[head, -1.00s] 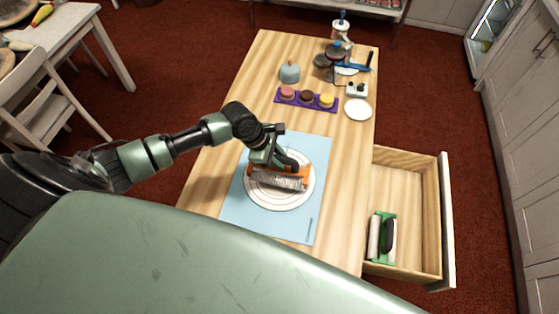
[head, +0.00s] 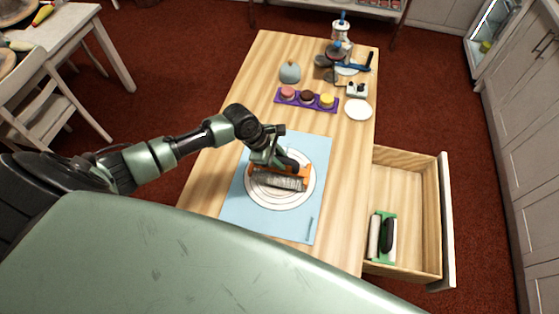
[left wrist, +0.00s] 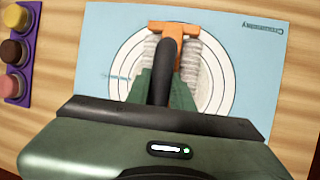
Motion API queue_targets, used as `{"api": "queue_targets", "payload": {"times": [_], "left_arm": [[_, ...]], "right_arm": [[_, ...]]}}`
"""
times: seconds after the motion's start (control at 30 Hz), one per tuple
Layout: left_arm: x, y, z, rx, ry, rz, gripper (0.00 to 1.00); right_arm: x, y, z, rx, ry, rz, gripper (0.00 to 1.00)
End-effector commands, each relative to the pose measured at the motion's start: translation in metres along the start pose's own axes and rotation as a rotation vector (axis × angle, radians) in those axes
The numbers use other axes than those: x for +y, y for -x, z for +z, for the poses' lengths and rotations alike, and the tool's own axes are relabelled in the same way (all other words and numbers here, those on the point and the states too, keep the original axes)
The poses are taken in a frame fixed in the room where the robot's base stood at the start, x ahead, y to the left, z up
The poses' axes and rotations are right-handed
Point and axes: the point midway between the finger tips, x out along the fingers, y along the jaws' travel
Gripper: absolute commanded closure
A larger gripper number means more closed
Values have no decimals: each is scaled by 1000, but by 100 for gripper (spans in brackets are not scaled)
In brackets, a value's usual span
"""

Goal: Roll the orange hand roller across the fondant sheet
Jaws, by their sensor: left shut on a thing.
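The orange hand roller (head: 283,180) has an orange frame, a dark handle and a pale ridged cylinder. My left gripper (head: 272,160) is shut on its handle and holds it over the round white fondant sheet (head: 285,201). In the left wrist view the roller's orange frame (left wrist: 178,29) lies above the sheet (left wrist: 226,92), and the gripper (left wrist: 165,88) hides part of both. The sheet lies on a light blue mat (head: 240,203). I cannot tell whether the cylinder touches the sheet. My right gripper is not in view.
A green-framed roller (head: 382,236) lies in the open drawer (head: 408,190) at the table's right. A purple tray (head: 281,102) with three small cakes, a white disc (head: 358,109) and several tools stand farther back. The table (head: 345,150) is clear beside the mat.

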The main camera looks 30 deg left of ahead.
Motion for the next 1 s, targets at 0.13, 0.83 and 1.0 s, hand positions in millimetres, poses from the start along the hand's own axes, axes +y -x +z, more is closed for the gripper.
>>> {"api": "queue_targets", "payload": {"times": [0.13, 0.83, 1.0], "left_arm": [[11, -6, -4, 5, 1, -2, 100], [35, -13, -8, 9, 2, -6, 100], [39, -13, -9, 10, 2, -7, 100]], "right_arm": [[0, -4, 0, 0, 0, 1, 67], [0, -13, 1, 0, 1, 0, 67], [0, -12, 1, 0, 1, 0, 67]]}}
